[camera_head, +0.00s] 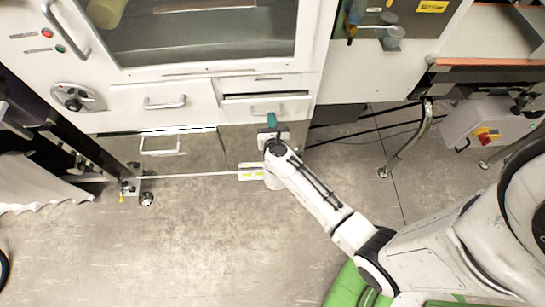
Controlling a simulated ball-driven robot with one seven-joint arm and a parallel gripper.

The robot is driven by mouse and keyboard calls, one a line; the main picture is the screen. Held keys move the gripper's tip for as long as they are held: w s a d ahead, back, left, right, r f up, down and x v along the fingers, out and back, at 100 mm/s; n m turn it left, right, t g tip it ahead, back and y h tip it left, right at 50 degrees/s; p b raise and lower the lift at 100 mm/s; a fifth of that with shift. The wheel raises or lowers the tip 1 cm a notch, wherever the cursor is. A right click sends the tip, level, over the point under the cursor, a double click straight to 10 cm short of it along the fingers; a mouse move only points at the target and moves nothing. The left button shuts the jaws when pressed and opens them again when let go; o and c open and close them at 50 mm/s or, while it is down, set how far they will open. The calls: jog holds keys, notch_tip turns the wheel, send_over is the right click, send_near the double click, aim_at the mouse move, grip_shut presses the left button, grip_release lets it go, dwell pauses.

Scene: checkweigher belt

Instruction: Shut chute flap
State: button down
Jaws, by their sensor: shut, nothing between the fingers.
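No label shows which front is the chute flap.
A closed white drawer (140,104) is to the left, beside a rotary switch (75,98). A large window (200,40) is above. A metal stand leg (408,150) and a switch box (487,128) are at right. The floor (180,235) in front is clear.

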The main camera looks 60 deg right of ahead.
jog(key=shift+w+d+r, duration=0.45)
jog(key=shift+d, duration=0.1)
dwell(0.4)
